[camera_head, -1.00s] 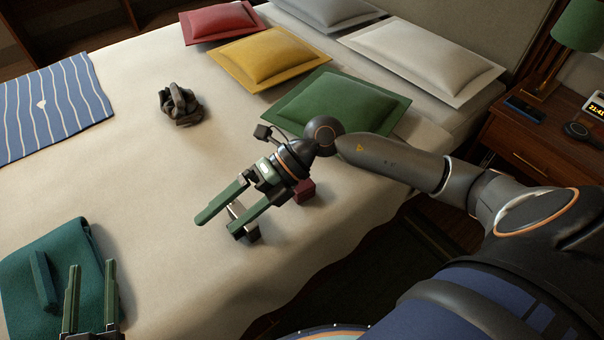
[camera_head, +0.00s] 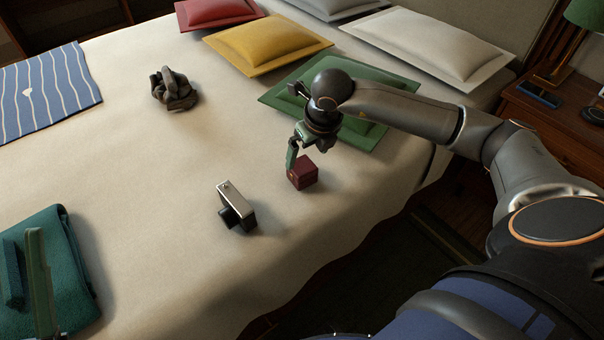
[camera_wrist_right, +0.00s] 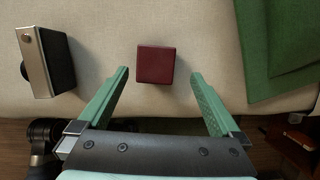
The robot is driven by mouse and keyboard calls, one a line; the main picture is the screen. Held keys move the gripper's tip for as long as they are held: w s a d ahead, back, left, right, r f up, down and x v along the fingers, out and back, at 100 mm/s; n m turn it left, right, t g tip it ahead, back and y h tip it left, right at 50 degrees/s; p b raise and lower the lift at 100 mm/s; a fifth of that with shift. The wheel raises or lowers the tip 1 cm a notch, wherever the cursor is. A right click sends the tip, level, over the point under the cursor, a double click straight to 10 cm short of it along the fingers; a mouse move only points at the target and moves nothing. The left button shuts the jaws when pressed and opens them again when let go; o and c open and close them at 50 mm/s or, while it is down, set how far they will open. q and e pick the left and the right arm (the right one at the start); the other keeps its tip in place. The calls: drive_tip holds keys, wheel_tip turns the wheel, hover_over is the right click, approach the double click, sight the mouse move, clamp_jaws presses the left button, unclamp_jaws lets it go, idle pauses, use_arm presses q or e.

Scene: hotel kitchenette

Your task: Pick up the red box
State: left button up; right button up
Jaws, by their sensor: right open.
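The red box (camera_head: 303,173) is a small dark red cube on the bed, just in front of the green pillow. My right gripper (camera_head: 298,158) is over it, pointing down, with one green finger beside the box's left side; the other finger is hidden. In the right wrist view the red box (camera_wrist_right: 156,66) lies between the tips of the open fingers (camera_wrist_right: 160,75), with a gap on each side. It stands at the level of the fingertips, and nothing is held. My left gripper (camera_head: 40,275) shows only partly at the lower left, over the teal towel.
A silver and black camera (camera_head: 237,207) stands left of the box, also in the wrist view (camera_wrist_right: 46,62). The green pillow (camera_head: 275,97) is close behind. A dark crumpled object (camera_head: 174,90) lies farther back. The teal towel (camera_head: 70,265) is at left. The bed's edge is near at right.

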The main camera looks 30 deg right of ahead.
sight(302, 165)
drive_tip(key=x, duration=0.2)
drive_tip(key=b+x, duration=0.1)
drive_tip(key=x, duration=0.2)
drive_tip(key=shift+a+f+b, duration=0.3)
drive_tip(key=shift+f+b, duration=0.05)
drive_tip(key=shift+f, duration=0.05)
drive_tip(key=shift+c, duration=0.4)
drive_tip(key=shift+w, duration=0.1)
drive_tip(key=c, duration=1.3)
